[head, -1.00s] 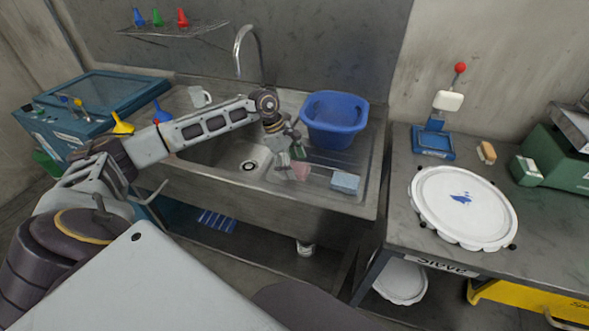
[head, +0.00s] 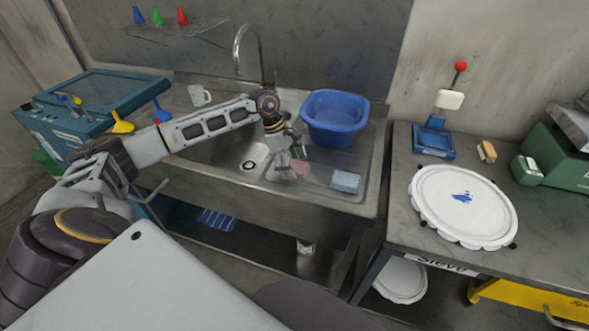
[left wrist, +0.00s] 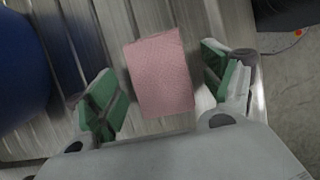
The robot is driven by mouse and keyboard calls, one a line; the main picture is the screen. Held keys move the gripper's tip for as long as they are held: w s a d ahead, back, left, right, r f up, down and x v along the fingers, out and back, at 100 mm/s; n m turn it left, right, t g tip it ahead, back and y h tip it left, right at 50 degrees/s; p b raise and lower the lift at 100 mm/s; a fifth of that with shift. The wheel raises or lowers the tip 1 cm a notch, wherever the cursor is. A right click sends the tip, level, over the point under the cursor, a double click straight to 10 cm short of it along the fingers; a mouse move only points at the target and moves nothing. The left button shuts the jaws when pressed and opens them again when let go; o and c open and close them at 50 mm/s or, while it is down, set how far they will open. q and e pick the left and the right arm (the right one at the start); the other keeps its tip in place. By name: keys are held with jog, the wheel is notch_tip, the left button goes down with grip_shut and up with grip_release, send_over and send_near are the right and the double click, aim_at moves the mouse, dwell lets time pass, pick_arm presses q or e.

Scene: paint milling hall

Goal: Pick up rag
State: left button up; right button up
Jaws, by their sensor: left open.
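The rag is a pink folded cloth (left wrist: 160,73) on the ribbed metal drainboard, seen in the left wrist view between my green-padded fingers. In the head view the rag (head: 300,169) shows partly behind my left gripper (head: 289,163). My left gripper is open in the left wrist view (left wrist: 165,88), one finger on each side of the rag, with gaps between fingers and cloth. I cannot tell how high the fingertips are above the drainboard. My right gripper is not in view.
A blue tub (head: 335,118) stands behind the gripper on the drainboard. A light blue sponge (head: 345,181) lies to the right near the front edge. The sink basin (head: 215,150) is to the left, with a tap (head: 237,50) behind it. A mug (head: 199,95) stands at the back left.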

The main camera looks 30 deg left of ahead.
pick_arm(q)
jog(key=shift+f, duration=0.15)
dwell(0.3)
jog(key=shift+s, duration=0.1)
jog(key=c, duration=1)
